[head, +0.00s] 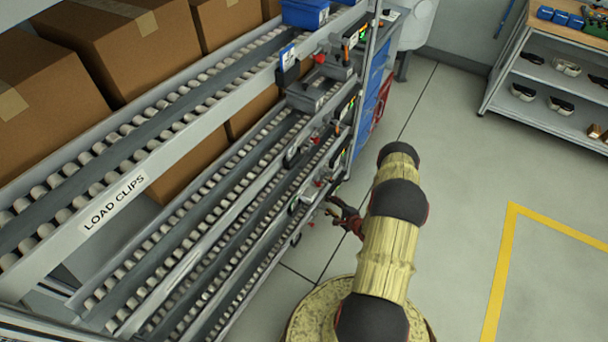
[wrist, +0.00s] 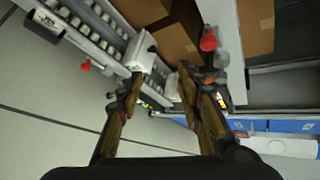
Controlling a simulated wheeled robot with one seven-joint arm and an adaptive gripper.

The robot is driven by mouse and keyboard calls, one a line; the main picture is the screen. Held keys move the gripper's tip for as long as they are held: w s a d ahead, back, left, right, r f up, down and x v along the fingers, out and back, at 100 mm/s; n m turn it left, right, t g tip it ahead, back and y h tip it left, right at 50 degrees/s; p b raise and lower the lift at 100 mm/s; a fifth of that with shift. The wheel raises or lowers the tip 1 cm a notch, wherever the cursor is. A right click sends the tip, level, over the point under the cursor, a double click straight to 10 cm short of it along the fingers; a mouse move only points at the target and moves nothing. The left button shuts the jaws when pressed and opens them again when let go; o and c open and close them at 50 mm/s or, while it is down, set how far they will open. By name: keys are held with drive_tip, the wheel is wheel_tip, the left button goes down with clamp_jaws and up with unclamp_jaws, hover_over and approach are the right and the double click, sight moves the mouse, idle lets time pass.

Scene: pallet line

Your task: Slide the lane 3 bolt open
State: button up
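My gripper (head: 334,208) is at the front ends of the lower roller lanes in the head view. In the wrist view its two fingers (wrist: 160,74) are spread apart, with a pale metal block (wrist: 141,54) close to the left fingertip. I see no bolt clasped between the fingers. Red knobs show on the lane ends in the wrist view, one right of the fingers (wrist: 208,40) and one to the left (wrist: 86,65). In the head view a small red knob (head: 310,222) is left of the gripper. I cannot tell which knob belongs to lane 3.
The roller rack (head: 115,200) fills the left, with cardboard boxes (head: 130,50) behind it. A blue bin (head: 305,12) sits on top. A shelf bench (head: 550,70) stands at the back right. The grey floor (head: 460,180) right of my arm is clear.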

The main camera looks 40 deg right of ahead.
sight(320, 185)
drive_tip(key=w+r+m+t, duration=0.3)
drive_tip(key=r, duration=0.3)
drive_tip(key=shift+m, duration=0.6)
drive_tip(key=b+x, duration=0.2)
drive_tip(key=x, duration=0.6)
drive_tip(key=shift+d+f, duration=0.1)
drive_tip(key=shift+f, duration=0.05)
drive_tip(key=shift+c, duration=0.6)
drive_tip(key=c, duration=0.8)
clamp_jaws()
